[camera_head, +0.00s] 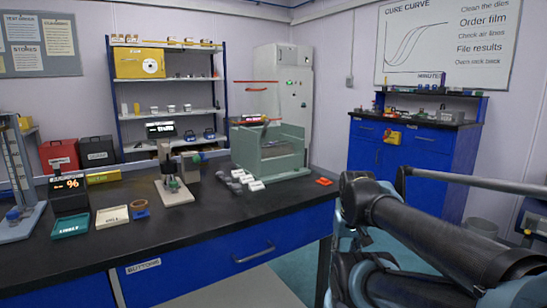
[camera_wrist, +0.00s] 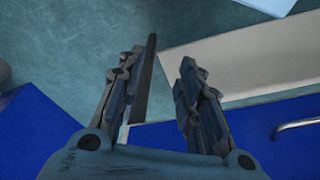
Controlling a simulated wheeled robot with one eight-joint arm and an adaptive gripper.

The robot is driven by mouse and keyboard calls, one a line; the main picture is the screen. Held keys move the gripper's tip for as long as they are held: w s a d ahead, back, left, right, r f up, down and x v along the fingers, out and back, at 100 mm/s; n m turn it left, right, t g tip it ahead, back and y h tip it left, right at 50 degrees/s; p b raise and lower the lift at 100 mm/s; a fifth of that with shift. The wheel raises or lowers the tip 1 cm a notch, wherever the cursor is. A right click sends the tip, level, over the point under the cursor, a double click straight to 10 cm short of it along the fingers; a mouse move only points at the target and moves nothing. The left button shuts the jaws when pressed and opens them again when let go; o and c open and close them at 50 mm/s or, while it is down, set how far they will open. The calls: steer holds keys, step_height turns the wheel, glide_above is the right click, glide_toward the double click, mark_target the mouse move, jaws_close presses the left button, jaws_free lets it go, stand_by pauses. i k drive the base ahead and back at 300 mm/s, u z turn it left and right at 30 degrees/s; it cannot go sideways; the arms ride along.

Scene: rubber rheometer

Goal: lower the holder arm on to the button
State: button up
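A small bench stand with a pale base plate (camera_head: 176,192) and an upright stands on the black bench, left of the middle in the head view. Its dark upper part (camera_head: 167,164) looks like the holder arm; its exact angle is too small to tell. A small greenish piece (camera_head: 172,184) sits low on the stand; I cannot tell whether it is the button. My gripper (camera_wrist: 165,75) shows in the wrist view with its two fingers apart and nothing between them. It points at floor and blue cabinet fronts, away from the stand. The head view shows my arm at the right but not the fingertips.
A green-grey open-topped box (camera_head: 270,160) stands right of the stand, with several white-labelled pieces (camera_head: 240,180) between. The bench's front strip (camera_head: 215,228) is clear.

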mark_target(264, 118)
steer(key=z, duration=0.9)
steer(key=i, duration=3.7)
steer(key=u, duration=1.75)
